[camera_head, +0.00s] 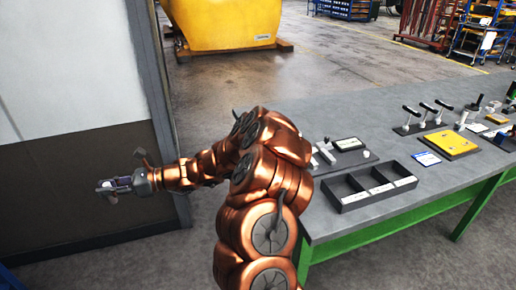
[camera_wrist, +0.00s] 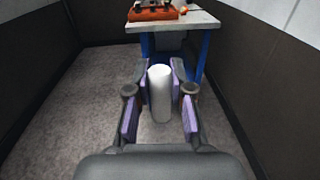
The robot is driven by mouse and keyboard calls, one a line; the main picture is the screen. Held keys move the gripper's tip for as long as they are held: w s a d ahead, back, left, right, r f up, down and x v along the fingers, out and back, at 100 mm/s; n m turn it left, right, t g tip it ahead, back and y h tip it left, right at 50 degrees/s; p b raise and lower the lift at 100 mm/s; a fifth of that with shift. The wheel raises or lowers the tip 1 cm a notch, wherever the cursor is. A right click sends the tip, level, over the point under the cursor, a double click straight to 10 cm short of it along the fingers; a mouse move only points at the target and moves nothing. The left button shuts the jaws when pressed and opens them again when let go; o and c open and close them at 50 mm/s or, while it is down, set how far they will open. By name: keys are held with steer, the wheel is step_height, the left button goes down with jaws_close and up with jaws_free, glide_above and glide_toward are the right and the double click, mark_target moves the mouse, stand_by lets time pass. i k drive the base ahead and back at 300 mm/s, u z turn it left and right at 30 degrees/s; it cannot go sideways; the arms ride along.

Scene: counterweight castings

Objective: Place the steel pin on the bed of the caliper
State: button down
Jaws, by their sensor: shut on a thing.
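My gripper (camera_head: 112,185) is stretched out to the left, in front of the grey and brown wall panel and away from the bench. In the wrist view my gripper (camera_wrist: 160,78) is shut on the pale steel pin (camera_wrist: 160,98), a plain cylinder upright in the picture between the purple-lined fingers. In the head view the pin is too small to make out clearly. I cannot pick out the caliper for certain. A red-orange object (camera_wrist: 152,12) lies on a small pale-topped table (camera_wrist: 185,24) with blue legs ahead in the wrist view.
The grey workbench (camera_head: 405,175) with green legs stands right of my arm. It bears a dark three-compartment tray (camera_head: 347,206), a yellow plate (camera_head: 450,143) and several handled tools. A large yellow container (camera_head: 225,22) stands behind. Dark walls flank the small table; the floor before it is clear.

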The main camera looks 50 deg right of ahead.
mark_target(318, 162)
steer(key=i, duration=2)
steer(key=z, duration=1.75)
steer(key=i, duration=1)
steer(key=z, duration=2.15)
